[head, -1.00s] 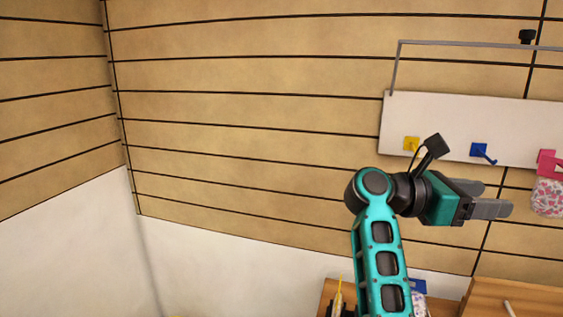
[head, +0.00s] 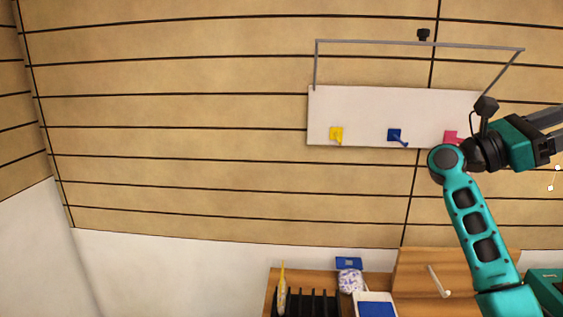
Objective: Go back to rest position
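One teal arm of mine, which I take to be the left, rises from the lower right in the head view. Its gripper (head: 557,131) points right at the right edge, and its fingertips run out of the picture. The grey fingers look apart, with nothing seen between them. The gripper is in front of the wall, just right of the white hook board (head: 360,107). My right gripper is not in view.
The board carries a yellow hook (head: 336,134), a blue hook (head: 395,135) and a pink hook (head: 451,137), partly hidden by my arm. Below stand a black rack (head: 306,303), a patterned bag (head: 350,281), a blue-and-white box (head: 376,306) and a wooden panel (head: 420,272).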

